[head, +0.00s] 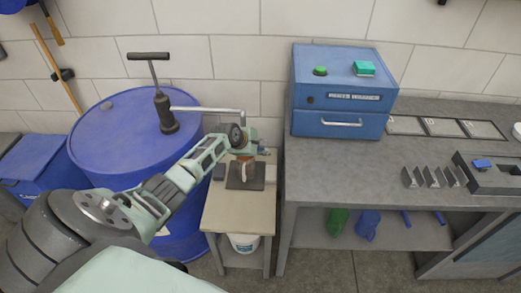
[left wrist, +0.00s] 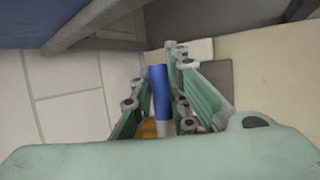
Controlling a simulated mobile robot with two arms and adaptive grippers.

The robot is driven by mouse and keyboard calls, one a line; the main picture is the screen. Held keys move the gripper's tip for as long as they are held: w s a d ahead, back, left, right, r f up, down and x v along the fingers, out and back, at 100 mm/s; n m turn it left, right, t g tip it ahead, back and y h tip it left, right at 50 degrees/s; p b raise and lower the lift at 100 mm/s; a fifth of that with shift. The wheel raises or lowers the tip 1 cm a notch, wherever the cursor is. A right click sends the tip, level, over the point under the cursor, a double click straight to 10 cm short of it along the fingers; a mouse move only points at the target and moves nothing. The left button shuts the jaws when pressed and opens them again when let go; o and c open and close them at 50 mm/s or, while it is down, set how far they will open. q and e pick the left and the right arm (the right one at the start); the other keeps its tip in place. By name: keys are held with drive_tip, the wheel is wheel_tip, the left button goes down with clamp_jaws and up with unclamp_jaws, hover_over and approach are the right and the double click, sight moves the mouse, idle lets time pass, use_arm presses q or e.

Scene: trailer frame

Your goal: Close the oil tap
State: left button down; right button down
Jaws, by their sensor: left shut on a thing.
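A blue oil drum (head: 125,150) stands at the left with a hand pump (head: 162,105) on top. The pump's metal spout pipe (head: 208,109) reaches right, above a small table, and my arm hides its end. My left gripper (head: 262,149) is at this end. In the left wrist view its fingers close around a blue rod-like tap handle (left wrist: 160,92) with a metal base. An orange-brown part (left wrist: 150,130) shows beside that base. Below the gripper, a small pale and orange-brown object (head: 245,169) is over a dark mat (head: 233,183). My right gripper is out of view.
The small beige table (head: 240,208) stands between the drum and a grey workbench (head: 440,160). A white bucket (head: 244,243) is under it. A blue parts washer box (head: 343,90) sits on the bench. A tiled wall closes the back.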

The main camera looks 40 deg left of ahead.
use_arm(q)
drive_tip(key=c, duration=1.7)
unclamp_jaws()
drive_tip(key=shift+f, duration=0.2)
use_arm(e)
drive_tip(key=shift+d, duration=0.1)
use_arm(q)
drive_tip(key=shift+r, duration=0.1)
drive_tip(key=shift+s+r, duration=0.5)
drive_tip(key=shift+r, duration=0.05)
drive_tip(key=v, duration=1)
drive_tip(key=shift+s+r, duration=0.15)
drive_tip(key=shift+r, duration=0.05)
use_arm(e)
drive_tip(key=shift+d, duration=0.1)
